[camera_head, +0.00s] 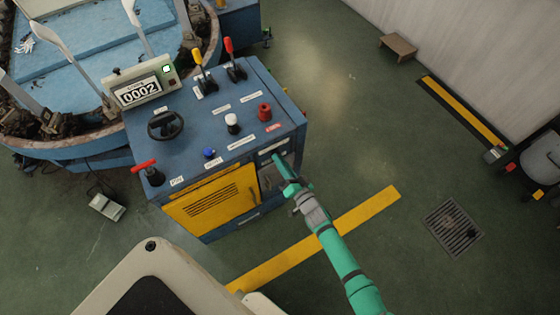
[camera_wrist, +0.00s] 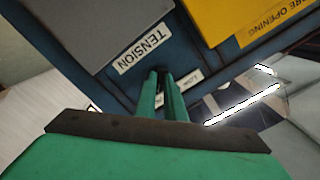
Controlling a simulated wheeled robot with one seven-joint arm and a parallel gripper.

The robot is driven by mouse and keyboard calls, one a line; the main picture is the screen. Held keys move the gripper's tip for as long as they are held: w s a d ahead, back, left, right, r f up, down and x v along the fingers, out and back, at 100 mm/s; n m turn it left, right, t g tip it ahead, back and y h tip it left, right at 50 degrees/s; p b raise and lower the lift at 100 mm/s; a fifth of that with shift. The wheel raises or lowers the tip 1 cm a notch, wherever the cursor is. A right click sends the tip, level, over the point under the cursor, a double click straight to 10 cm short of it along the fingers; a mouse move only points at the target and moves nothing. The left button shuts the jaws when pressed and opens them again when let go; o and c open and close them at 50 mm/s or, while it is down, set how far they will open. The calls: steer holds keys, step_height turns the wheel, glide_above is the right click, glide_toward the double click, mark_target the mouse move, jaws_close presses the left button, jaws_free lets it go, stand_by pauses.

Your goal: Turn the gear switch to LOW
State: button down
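My green gripper (camera_head: 279,160) reaches up to the front face of the blue control cabinet (camera_head: 222,133), right of its yellow door. In the wrist view the fingertips (camera_wrist: 160,73) are close together just below a white TENSION label (camera_wrist: 143,48). Something dark shows at the tips, but I cannot tell whether it is held between them. A smaller white label (camera_wrist: 191,78) sits right of the fingers, its text too small to read surely. I cannot make out the gear switch itself; the fingers may hide it.
The cabinet top carries a black handwheel (camera_head: 165,125), a yellow lever (camera_head: 201,66), a red lever (camera_head: 232,62), a red knob (camera_head: 264,111) and a red handle (camera_head: 147,170). A counter (camera_head: 141,90) reads 0002. The yellow door (camera_head: 213,200) is shut.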

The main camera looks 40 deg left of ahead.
steer(key=shift+w+d+r+n, duration=0.1)
steer(key=shift+d+n, duration=0.05)
steer(key=shift+n, duration=0.15)
steer(key=shift+r+n, duration=0.2)
steer(key=shift+n, duration=8.5)
steer(key=c, duration=1.8)
jaws_free()
steer(key=shift+c, duration=0.2)
steer(key=shift+f, duration=0.15)
